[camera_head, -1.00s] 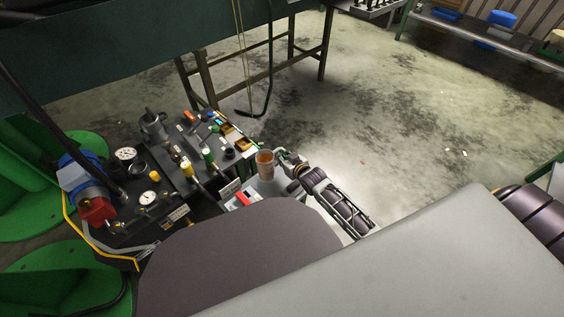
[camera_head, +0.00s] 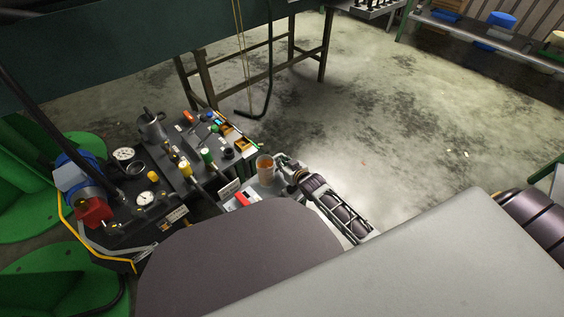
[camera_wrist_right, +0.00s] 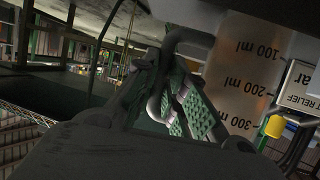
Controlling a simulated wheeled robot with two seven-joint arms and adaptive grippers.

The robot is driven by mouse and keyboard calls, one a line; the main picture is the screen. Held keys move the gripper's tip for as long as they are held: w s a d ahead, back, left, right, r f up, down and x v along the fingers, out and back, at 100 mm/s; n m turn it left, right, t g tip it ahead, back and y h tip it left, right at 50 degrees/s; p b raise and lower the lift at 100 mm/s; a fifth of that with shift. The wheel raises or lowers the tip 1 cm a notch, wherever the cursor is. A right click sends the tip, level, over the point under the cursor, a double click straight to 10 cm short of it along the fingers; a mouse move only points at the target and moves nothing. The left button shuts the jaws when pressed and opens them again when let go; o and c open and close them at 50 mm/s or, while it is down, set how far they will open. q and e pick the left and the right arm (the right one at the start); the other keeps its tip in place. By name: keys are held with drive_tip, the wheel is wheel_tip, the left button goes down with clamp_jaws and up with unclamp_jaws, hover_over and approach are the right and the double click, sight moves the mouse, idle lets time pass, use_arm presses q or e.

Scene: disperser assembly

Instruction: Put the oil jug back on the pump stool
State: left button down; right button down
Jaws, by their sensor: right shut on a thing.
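The oil jug (camera_head: 265,169) is a small translucent cup holding orange liquid, upright in the head view. My right gripper (camera_head: 283,160) comes from the right and is shut on the jug's handle. In the right wrist view the jug (camera_wrist_right: 240,75) shows its ml marks at the right, and the green-padded fingers (camera_wrist_right: 180,108) close around its grey handle. A light grey top (camera_head: 262,190), seemingly the pump stool, lies under and in front of the jug. I cannot tell whether the jug's base touches it. My left gripper is not in view.
A dark panel (camera_head: 178,172) with valves, knobs and gauges stands left of the jug. A red-and-white item (camera_head: 243,199) lies on the grey top, close by. A dark hose (camera_head: 268,90) hangs behind. Open floor (camera_head: 400,130) lies to the right.

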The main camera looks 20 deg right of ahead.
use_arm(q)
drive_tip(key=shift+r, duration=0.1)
use_arm(e)
drive_tip(key=c, duration=1.5)
unclamp_jaws()
drive_tip(key=shift+s+r, duration=0.1)
drive_tip(key=shift+r, duration=0.05)
